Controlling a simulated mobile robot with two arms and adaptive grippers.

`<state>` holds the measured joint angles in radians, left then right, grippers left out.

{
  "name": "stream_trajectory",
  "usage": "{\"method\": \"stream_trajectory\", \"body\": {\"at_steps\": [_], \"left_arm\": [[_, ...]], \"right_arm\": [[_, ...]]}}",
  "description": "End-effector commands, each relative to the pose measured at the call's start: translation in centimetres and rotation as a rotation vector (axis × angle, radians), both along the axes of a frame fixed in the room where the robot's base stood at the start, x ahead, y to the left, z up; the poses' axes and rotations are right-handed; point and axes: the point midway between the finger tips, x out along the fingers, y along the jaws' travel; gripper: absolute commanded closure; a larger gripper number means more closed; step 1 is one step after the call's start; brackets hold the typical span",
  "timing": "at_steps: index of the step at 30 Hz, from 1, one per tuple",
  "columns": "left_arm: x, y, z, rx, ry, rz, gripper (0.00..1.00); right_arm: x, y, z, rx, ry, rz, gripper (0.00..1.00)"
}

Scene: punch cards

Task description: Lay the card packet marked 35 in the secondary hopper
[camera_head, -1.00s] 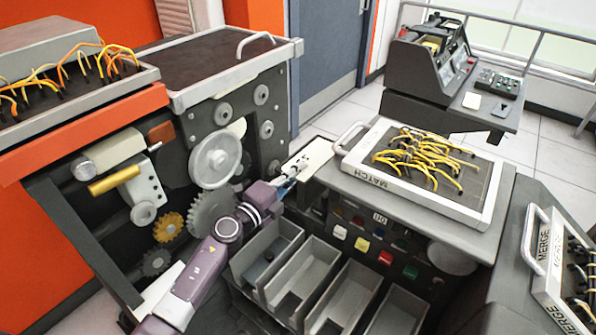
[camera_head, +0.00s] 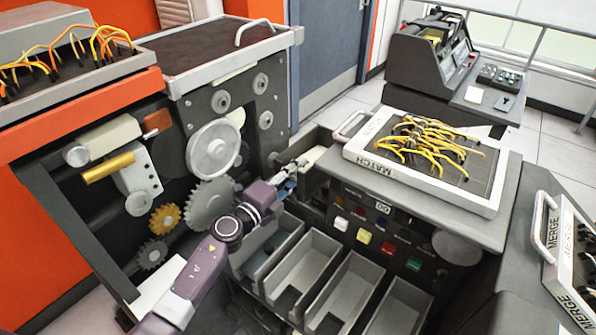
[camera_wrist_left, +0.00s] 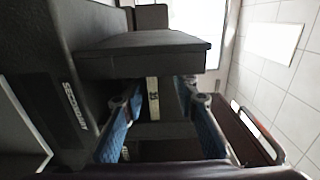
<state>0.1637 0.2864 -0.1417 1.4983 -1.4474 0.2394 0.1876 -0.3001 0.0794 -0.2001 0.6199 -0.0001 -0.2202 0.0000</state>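My left gripper (camera_head: 290,176) reaches in at the hopper opening beside the machine's gear side. In the left wrist view its two blue-padded fingers (camera_wrist_left: 158,122) stand apart. A narrow pale strip marked 35, on the card packet (camera_wrist_left: 153,98), shows between them, with dark space on both sides. The packet's remaining outline is lost in shadow. A small pale piece, perhaps the packet's end, shows beyond the gripper in the head view. The secondary hopper (camera_wrist_left: 70,108) carries its label left of the fingers in the wrist view. My right gripper is not in view.
A dark block (camera_wrist_left: 140,58) stands just ahead of the fingers. The MATCH panel (camera_head: 380,172) with yellow wires is right of the opening. Several grey bins (camera_head: 302,268) sit below it. Gears (camera_head: 210,200) are close to my left arm.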

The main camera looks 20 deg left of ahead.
Motion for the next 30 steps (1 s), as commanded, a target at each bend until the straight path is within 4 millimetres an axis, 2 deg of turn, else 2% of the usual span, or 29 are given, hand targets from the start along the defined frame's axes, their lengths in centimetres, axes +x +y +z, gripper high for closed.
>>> {"method": "stream_trajectory", "body": {"at_steps": [7, 11, 24, 30], "left_arm": [[-0.1, 0.1, -0.1, 0.0, 0.001, 0.0, 0.73], [-1.1, 0.5, -0.2, 0.001, 0.002, 0.001, 0.73], [-9.1, 3.3, -0.2, 0.0, 0.002, 0.0, 0.73], [-10.9, 4.0, -0.2, -0.001, 0.001, 0.0, 0.73]], "right_arm": [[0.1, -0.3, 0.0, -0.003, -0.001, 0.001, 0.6], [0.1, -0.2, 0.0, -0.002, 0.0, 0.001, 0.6], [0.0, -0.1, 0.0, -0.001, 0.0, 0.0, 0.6], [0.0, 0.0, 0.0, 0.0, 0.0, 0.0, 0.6]]}}
